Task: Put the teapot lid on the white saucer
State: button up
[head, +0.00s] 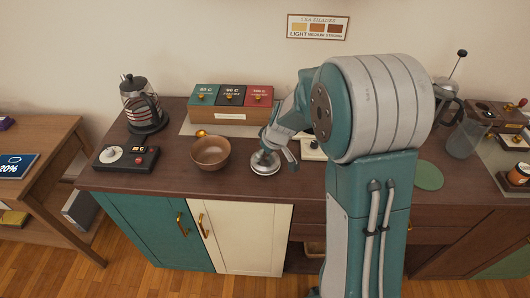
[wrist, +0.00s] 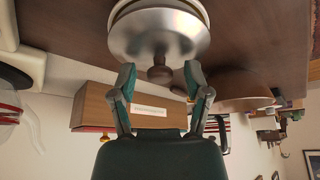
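I cannot make out a white saucer for certain; my arm hides part of the counter.
A wooden bowl (head: 210,153) stands to the left, with a tea box row (head: 230,116) behind. A cream object (head: 312,151) is partly hidden by my arm. A green coaster (head: 428,176) lies right.

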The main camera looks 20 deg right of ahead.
jog(key=v, duration=1.2)
jog(key=s+a+r+m+h, duration=0.1)
jog(key=s+r+m, duration=0.1)
jog(key=s, duration=0.9)
jog(key=s+a+r+m+t+h, duration=0.1)
jog(key=s+r+m, duration=0.2)
jog(key=s, duration=0.9)
notch_tip(320, 180, up, 2)
jog(key=shift+s+r+t, duration=0.2)
jog(key=shift+s+t, duration=0.1)
